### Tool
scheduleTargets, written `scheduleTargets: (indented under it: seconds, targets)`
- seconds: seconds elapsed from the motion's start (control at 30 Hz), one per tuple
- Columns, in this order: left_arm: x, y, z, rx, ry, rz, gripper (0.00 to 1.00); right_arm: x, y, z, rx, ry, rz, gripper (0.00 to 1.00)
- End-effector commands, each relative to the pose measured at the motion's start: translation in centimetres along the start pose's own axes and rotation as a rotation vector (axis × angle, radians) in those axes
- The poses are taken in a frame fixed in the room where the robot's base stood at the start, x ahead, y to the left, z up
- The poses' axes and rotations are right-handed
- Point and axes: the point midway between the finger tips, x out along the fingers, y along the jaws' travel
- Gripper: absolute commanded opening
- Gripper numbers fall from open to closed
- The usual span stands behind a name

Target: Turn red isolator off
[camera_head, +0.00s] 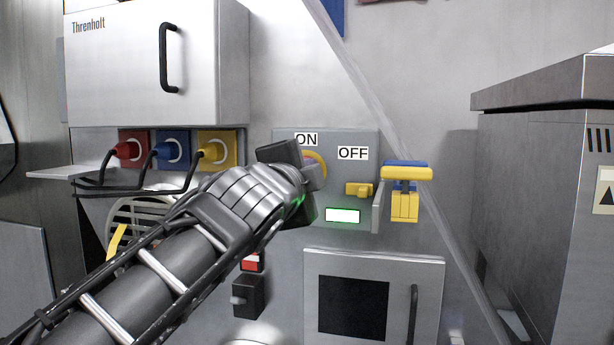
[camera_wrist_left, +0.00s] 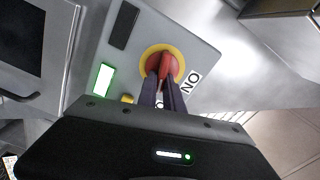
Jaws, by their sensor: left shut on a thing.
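The red isolator (camera_wrist_left: 166,64) is a red knob on a yellow ring in the left wrist view, mounted on a grey panel (camera_wrist_left: 185,35). In the head view, my gripper hides most of it and part of its yellow ring (camera_head: 319,159) shows. My left gripper (camera_head: 306,168) reaches the panel from the lower left. Its fingers (camera_wrist_left: 162,84) are shut on the red knob, one on each side. The ON label (camera_head: 306,139) is above the knob, and the OFF label (camera_head: 353,153) is to its right. My right gripper is not in view.
A yellow switch (camera_head: 359,189) and a lit green-white indicator (camera_head: 342,215) are on the same panel. A blue-and-yellow padlock-like part (camera_head: 405,190) sticks out at right. Cables run from colored sockets (camera_head: 172,149) at left. A grey cabinet (camera_head: 540,190) stands at right.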

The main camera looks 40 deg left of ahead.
Motion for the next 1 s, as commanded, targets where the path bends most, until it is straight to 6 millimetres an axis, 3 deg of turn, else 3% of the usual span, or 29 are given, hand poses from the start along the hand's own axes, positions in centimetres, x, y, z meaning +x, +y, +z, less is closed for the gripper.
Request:
scheduleTargets:
  seconds: [0.4,0.97,1.0]
  targets:
    - [0.05,0.48,0.05,0.250,0.000,0.002,0.00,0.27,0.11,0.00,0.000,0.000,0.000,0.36]
    - [0.05,0.57,0.06,0.292,0.000,0.003,0.00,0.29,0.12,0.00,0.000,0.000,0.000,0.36]
    - [0.05,0.57,0.06,0.292,0.000,0.003,0.13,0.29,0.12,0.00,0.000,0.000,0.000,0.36]
